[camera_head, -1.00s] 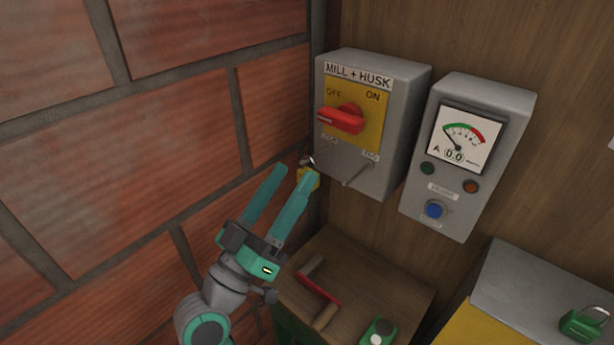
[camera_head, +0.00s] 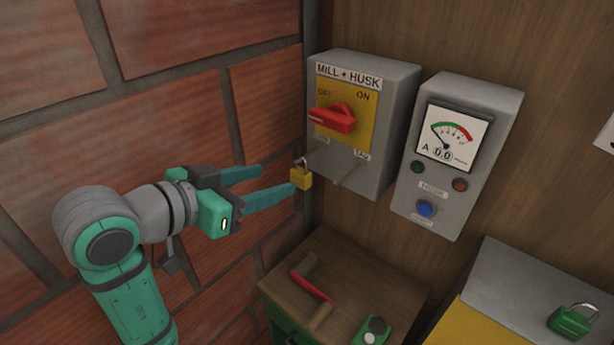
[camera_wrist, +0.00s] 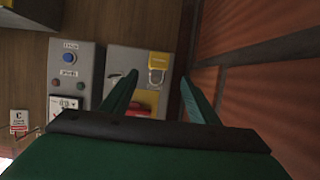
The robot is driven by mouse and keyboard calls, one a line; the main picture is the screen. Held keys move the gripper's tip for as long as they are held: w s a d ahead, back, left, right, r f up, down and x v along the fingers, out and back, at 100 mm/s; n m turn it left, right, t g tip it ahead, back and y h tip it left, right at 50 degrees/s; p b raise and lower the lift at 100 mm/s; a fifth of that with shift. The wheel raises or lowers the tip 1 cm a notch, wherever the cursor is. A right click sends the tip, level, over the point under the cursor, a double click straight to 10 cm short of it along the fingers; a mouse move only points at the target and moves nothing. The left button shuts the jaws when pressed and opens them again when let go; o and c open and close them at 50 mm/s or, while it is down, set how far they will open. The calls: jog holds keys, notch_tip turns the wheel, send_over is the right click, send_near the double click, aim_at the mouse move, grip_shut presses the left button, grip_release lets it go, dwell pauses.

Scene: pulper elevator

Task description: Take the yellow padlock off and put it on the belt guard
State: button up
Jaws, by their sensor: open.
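The yellow padlock (camera_head: 301,177) hangs by its shackle at the lower left of the grey MILL + HUSK switch box (camera_head: 398,120), on or near the left peg labelled below the switch. It also shows in the wrist view (camera_wrist: 157,66), ahead of the fingers and between their lines. My gripper (camera_head: 278,183) is open, left of the padlock and pointing right toward it; the near fingertip appears close to it, and contact cannot be told. It also shows in the wrist view (camera_wrist: 158,76). The belt guard may be the yellow and grey housing (camera_head: 535,283) at lower right.
A green padlock (camera_head: 572,321) sits on the housing. A meter box (camera_head: 448,200) is right of the switch box. The brick wall (camera_head: 180,100) is close on the left.

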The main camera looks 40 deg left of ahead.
aim_at(297, 175)
jog(key=x, duration=1)
jog(key=shift+d+f, duration=0.1)
jog(key=shift+d, duration=0.1)
jog(key=c, duration=1.2)
